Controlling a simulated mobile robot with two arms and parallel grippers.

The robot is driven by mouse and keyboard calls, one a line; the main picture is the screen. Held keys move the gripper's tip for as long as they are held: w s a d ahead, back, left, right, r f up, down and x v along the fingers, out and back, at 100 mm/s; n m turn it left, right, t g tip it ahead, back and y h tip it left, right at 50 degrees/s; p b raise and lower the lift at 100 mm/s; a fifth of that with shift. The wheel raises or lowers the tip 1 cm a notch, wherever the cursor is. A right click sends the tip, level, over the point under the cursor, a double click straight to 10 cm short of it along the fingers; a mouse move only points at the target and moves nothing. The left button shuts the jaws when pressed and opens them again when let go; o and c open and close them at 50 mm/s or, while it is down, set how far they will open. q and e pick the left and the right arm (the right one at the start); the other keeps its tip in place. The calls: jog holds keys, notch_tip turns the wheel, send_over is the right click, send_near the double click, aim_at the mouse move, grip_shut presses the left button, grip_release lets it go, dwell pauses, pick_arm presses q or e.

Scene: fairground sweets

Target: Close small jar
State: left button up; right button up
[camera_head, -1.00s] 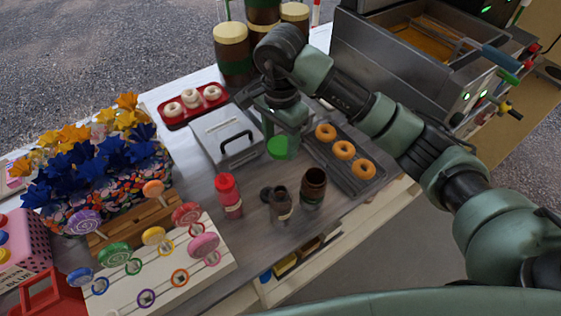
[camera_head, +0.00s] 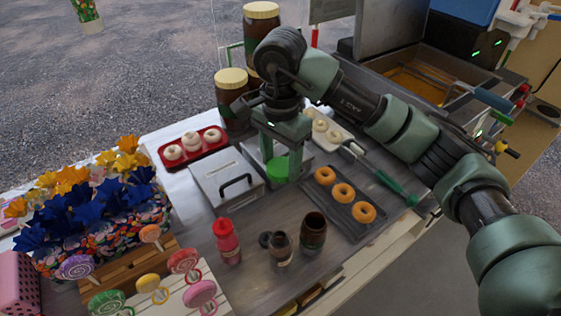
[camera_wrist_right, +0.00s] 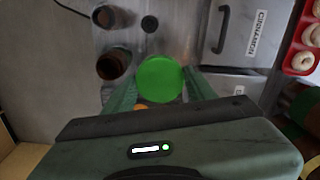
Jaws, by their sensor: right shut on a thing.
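My right gripper (camera_head: 280,172) is shut on a round green lid (camera_head: 277,168), held above the counter between the metal box and the doughnut tray. The green lid (camera_wrist_right: 159,79) also shows between the fingers in the right wrist view. A small brown jar (camera_head: 281,250) stands upright and open on the counter. A small dark lid (camera_head: 265,239) is beside it, on its left. A larger brown jar (camera_head: 314,234) stands open to its right. Both jars, the small (camera_wrist_right: 103,17) and the larger (camera_wrist_right: 109,67), are apart from the gripper. My left gripper is not in view.
A red bottle (camera_head: 227,242) stands left of the jars. A metal box (camera_head: 222,180) with a black handle is behind it. A doughnut tray (camera_head: 352,213) and green-handled tongs (camera_head: 397,188) lie to the right. Lollipops and flowers fill the left side.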

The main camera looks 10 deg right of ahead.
jog(key=s+d+f+n, duration=0.2)
jog(key=s+d+n, duration=0.2)
jog(key=s, duration=0.3)
jog(key=s+d+f+n, duration=0.3)
jog(key=s+d+n, duration=0.1)
jog(key=s+n, duration=0.2)
jog(key=shift+s+d+f+n, duration=0.2)
jog(key=shift+s+f+n, duration=0.1)
jog(key=shift+s+n, duration=0.15)
